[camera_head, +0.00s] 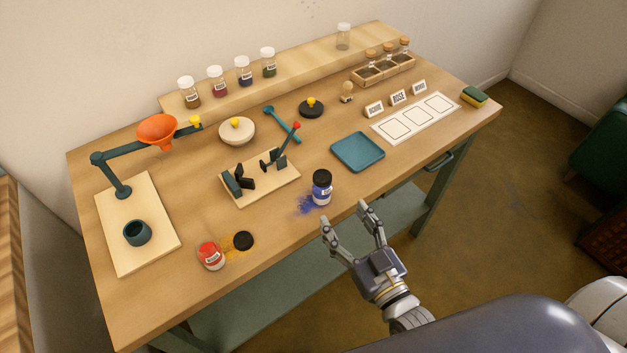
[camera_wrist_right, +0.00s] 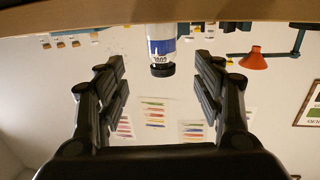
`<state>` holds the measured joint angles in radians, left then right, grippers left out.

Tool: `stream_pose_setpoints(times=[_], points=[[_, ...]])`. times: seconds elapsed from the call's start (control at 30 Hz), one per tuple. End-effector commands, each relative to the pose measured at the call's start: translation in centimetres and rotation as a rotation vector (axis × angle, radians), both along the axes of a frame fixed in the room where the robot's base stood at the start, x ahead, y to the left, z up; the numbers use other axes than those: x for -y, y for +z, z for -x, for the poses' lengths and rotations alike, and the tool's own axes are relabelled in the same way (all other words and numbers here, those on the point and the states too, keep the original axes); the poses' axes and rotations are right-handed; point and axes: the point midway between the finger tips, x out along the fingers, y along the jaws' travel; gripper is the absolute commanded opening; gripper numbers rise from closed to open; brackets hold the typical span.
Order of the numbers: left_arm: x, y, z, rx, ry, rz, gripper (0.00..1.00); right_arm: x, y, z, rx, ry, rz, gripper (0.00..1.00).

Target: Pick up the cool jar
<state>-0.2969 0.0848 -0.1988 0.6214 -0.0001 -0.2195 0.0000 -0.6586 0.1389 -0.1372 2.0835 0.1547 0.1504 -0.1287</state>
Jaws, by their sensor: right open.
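The cool jar (camera_head: 322,188) is a small clear jar with blue contents, a white label and a dark lid. It stands upright near the front edge of the table, with blue powder spilled beside it. In the wrist view, which is upside down, the jar (camera_wrist_right: 161,46) appears between and beyond my fingers, lid downward in the picture. My right gripper (camera_head: 347,216) is open and empty, just off the front edge, with its fingers pointing toward the jar and apart from it. My left gripper is not in view.
A red jar (camera_head: 210,256) lies near the front left beside orange powder and a dark lid (camera_head: 243,240). A press-like stand (camera_head: 262,186) is left of the cool jar, and a blue tray (camera_head: 358,152) is behind it to the right. Several jars line the back shelf (camera_head: 205,103).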

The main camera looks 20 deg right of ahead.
Motion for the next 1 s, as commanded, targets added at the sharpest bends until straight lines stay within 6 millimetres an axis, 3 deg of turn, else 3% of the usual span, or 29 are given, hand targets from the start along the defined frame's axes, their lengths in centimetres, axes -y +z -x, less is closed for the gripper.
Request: stream_pose_setpoints(times=[0.37, 0.57, 1.0], points=[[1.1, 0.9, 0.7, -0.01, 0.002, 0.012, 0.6, -0.8, 0.6, -4.6, 0.012, -0.001, -0.003, 0.62], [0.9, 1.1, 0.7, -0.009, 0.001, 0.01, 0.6, -1.1, 0.5, -5.7, 0.009, 0.0, -0.003, 0.62], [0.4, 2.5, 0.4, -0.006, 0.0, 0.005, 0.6, -2.2, 0.1, -10.4, 0.009, 0.0, -0.003, 0.62]])
